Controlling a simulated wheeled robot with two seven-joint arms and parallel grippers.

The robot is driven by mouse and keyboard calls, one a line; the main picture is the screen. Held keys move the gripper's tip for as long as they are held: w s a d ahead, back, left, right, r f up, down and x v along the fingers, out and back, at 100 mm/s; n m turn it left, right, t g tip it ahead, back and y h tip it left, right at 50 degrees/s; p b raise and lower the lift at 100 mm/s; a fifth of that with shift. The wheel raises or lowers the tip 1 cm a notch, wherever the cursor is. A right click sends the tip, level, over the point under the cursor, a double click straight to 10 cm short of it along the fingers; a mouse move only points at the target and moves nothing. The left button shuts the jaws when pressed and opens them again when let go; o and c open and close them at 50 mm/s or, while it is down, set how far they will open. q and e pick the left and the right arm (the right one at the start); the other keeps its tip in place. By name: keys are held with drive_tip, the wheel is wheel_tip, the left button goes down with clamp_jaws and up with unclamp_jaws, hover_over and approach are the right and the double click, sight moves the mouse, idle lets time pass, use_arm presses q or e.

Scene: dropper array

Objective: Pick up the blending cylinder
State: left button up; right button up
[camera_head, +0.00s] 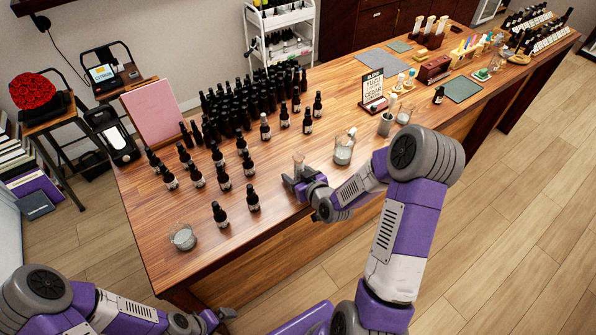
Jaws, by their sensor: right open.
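A small clear glass cylinder (299,161), which looks like the blending cylinder, stands upright near the table's front edge. My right gripper (296,182) is low over the tabletop, right at the cylinder's lower part. Its jaws are open. The cylinder's base is partly hidden by the gripper, and I cannot tell whether the fingers touch it. My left gripper (226,315) is at the bottom of the view, in front of and below the table edge, far from the cylinder. Its fingers are too small to read.
Several dark dropper bottles (240,110) crowd the table left of and behind the cylinder. A glass beaker (343,150) stands close on the right. Another glass vessel (183,238) stands at the front left corner. A grey cup (386,124) and a sign (372,86) are farther right.

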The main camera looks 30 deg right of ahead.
drive_tip(key=shift+w+f, duration=0.2)
drive_tip(key=shift+w, duration=0.25)
drive_tip(key=c, duration=1.1)
drive_tip(key=shift+r, duration=0.1)
